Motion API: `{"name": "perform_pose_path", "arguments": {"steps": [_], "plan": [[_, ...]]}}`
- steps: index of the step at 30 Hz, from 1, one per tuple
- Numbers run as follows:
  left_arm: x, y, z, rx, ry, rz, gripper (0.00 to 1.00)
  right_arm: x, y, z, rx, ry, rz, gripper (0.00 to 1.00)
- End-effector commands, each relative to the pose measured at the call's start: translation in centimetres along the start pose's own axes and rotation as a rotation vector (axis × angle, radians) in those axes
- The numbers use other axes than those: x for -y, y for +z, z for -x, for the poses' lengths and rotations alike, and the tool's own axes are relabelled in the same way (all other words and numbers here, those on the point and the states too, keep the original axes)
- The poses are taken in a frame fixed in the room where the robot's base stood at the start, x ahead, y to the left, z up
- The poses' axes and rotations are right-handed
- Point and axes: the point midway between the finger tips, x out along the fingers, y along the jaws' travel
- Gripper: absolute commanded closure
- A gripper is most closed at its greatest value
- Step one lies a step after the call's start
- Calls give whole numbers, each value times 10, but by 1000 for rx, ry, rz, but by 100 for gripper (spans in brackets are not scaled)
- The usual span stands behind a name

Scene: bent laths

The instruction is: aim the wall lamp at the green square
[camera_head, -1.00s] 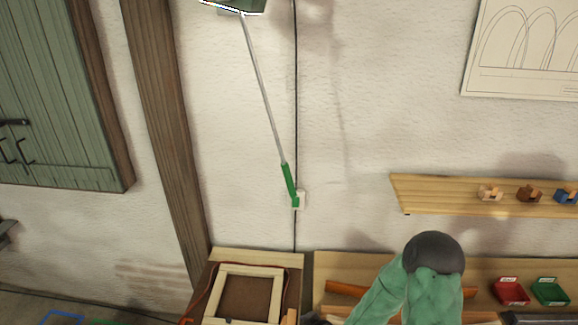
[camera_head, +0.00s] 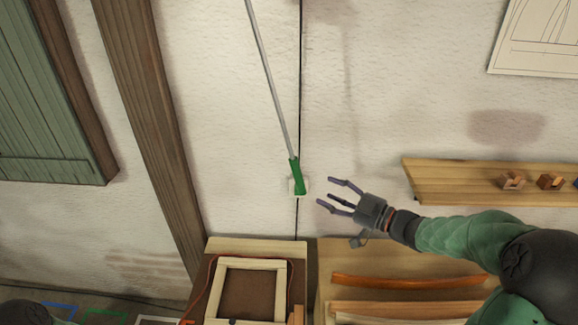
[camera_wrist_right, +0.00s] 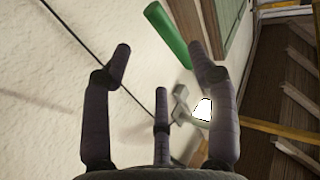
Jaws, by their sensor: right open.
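The lamp's head is outside the head view. My right gripper (camera_head: 327,192) is open and empty, just right of the grip and apart from it. In the right wrist view, the green grip (camera_wrist_right: 170,38) lies ahead of the open fingers (camera_wrist_right: 160,65). A green outline (camera_head: 104,315), seemingly the green square, is partly visible on the floor at bottom left, beside a blue one. My left gripper is out of view.
A wooden shelf (camera_head: 450,184) with small blocks is on the wall at right. Below stand a bench with a wooden frame (camera_head: 222,291) and a board with an orange curved lath (camera_head: 410,282). A wooden post (camera_head: 150,130) stands left. The wall around the grip is clear.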

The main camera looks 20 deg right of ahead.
Motion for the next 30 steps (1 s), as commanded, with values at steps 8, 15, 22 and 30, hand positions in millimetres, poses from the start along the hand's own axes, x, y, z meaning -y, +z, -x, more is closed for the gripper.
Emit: {"name": "perform_pose_path", "arguments": {"steps": [8,15,22,30], "plan": [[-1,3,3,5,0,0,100,1,-5,-10,-3,-10,11,41],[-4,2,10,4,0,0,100,2,-6,-51,-4,-11,11,41],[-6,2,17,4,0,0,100,2,-6,-87,-3,-10,12,41],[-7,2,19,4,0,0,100,1,-5,-105,-2,-6,12,41]]}}
